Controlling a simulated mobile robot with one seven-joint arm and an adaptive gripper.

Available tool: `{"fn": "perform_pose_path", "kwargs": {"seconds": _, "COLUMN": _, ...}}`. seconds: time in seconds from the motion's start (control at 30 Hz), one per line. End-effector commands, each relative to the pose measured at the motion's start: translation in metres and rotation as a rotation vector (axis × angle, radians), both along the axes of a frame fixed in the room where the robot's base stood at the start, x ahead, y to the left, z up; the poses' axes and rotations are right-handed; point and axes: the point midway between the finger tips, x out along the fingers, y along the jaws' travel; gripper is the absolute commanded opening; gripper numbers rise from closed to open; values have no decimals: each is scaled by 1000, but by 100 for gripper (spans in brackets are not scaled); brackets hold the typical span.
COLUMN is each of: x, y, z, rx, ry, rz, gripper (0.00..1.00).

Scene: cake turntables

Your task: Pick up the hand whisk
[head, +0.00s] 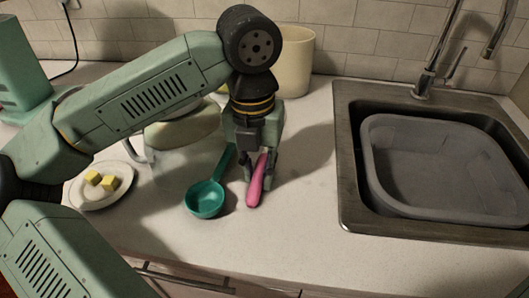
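My gripper (259,172) points down at the counter, just left of the middle of the head view. A pink elongated handle (256,188) lies on the counter, with its far end at my fingers. The rest of that object is hidden behind my gripper, so I cannot tell whether it is the hand whisk. No wire loops of a whisk show. The fingers look to be on either side of the pink piece, but whether they touch it is too small to tell.
A teal ladle (205,199) lies just left of my gripper. A white plate (93,200) with yellow cubes (109,183) is farther left. A cream container (297,72) stands behind. A sink (345,205) holding a grey tub (440,212) is at the right.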

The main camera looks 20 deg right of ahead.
Motion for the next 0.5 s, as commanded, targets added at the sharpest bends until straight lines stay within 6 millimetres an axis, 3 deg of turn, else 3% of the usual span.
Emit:
{"fn": "perform_pose_path", "kwargs": {"seconds": 0.27, "x": 0, "y": 0, "z": 0, "rx": 0, "ry": 0, "rz": 0, "gripper": 0}}
{"fn": "perform_pose_path", "kwargs": {"seconds": 0.5, "x": 0, "y": 0, "z": 0, "rx": 0, "ry": 0, "rz": 0, "gripper": 0}}
